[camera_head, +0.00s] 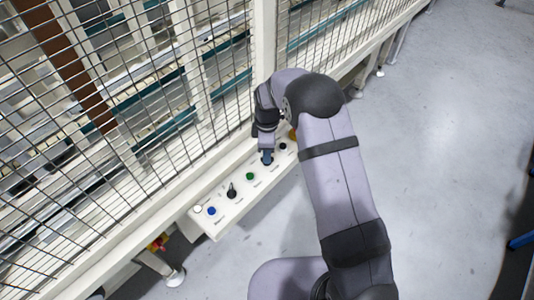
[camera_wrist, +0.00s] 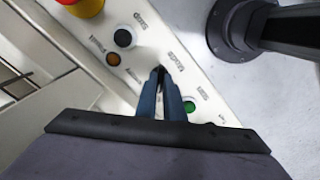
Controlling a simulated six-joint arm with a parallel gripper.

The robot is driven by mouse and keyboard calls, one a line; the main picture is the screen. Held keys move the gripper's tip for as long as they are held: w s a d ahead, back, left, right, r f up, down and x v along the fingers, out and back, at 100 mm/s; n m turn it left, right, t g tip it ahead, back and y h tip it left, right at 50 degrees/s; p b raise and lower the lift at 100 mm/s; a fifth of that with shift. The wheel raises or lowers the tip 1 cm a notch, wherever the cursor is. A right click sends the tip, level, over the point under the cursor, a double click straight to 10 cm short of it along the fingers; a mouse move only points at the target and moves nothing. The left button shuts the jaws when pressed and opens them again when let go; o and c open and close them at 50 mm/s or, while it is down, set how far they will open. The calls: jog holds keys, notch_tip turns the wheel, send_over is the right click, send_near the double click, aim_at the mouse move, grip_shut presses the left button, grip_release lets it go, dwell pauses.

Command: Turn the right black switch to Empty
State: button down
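My gripper (camera_head: 267,158) points down at the white control panel (camera_head: 222,219), between a green button (camera_head: 249,176) and a round black control (camera_head: 283,146). In the wrist view, its blue-grey fingers (camera_wrist: 161,76) are close together over the panel, with a dark narrow gap between them. The right black switch is not clearly visible; the fingers cover the spot between the green button (camera_wrist: 190,106) and the round black control (camera_wrist: 123,37). I cannot tell whether they touch or grip it. Another black switch (camera_head: 231,190) stands uncovered to the left.
A blue button (camera_head: 211,210) and a white button (camera_head: 198,208) are at the panel's left end. An orange button (camera_wrist: 113,59) and a red-and-yellow emergency stop (camera_wrist: 85,6) are at the other end. A wire mesh fence (camera_head: 150,90) stands behind; open grey floor lies right.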

jog(key=m, duration=0.3)
jog(key=shift+r+p, duration=0.1)
jog(key=shift+p, duration=0.25)
jog(key=m, duration=0.5)
jog(key=shift+p, duration=0.4)
jog(key=m, duration=0.3)
jog(key=shift+m, duration=0.3)
jog(key=m+p, duration=0.1)
jog(key=m, duration=0.3)
jog(key=c, duration=1.9)
grip_release()
jog(key=shift+o, duration=0.2)
